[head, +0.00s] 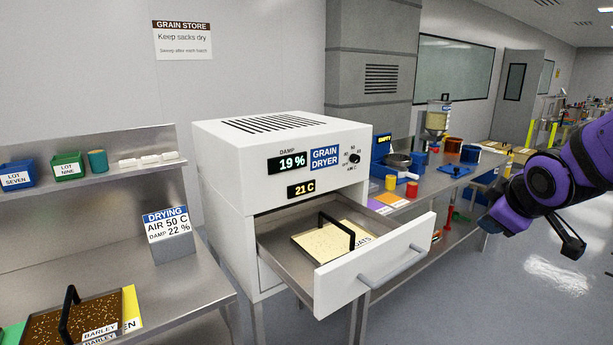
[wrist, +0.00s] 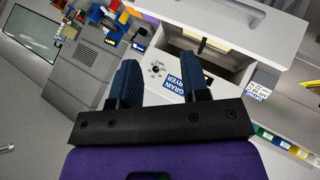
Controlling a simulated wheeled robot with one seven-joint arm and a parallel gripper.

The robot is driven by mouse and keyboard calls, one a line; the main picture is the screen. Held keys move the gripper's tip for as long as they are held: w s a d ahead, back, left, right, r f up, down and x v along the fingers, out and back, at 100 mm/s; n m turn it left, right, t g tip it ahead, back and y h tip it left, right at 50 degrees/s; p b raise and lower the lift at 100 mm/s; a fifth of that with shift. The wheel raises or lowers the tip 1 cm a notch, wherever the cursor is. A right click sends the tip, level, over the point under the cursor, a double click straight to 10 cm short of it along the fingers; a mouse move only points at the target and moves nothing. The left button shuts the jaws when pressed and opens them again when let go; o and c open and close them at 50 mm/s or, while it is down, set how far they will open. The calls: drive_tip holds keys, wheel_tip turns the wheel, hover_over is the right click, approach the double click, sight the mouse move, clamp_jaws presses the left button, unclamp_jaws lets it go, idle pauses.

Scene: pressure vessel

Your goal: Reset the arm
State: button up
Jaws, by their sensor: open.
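My purple arm (head: 545,180) reaches in from the right edge of the head view, out to the right of the grain dryer (head: 225,165). In the wrist view my gripper (wrist: 160,72) shows two dark blue fingers standing apart on a black bar, with nothing between them. The fingers are only partly clear in the head view. The dryer's drawer (head: 372,270) is pulled out, and a tray of pale grain (head: 318,243) with a black handle lies in it. My gripper is apart from the drawer. The dryer also shows tilted in the wrist view (wrist: 222,72).
A steel bench (head: 190,295) at left holds a barley tray (head: 100,318) and a drying sign (head: 170,235). A workbench (head: 455,180) with cups and containers stands behind the drawer, left of my arm.

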drive_tip(key=s+a+r+m+g, duration=0.1)
drive_tip(key=s+r+m, duration=0.1)
drive_tip(key=s, duration=0.4)
drive_tip(key=s+a+r+m+g, duration=0.1)
drive_tip(key=s+a+r+m, duration=0.1)
drive_tip(key=s+m, duration=0.2)
drive_tip(key=s+a+r+m+g+y, duration=0.1)
drive_tip(key=s+r+m+g, duration=0.1)
drive_tip(key=s, duration=0.7)
drive_tip(key=shift+s+a+r+m, duration=0.15)
drive_tip(key=shift+s+a+m, duration=0.1)
drive_tip(key=shift+s+m, duration=0.15)
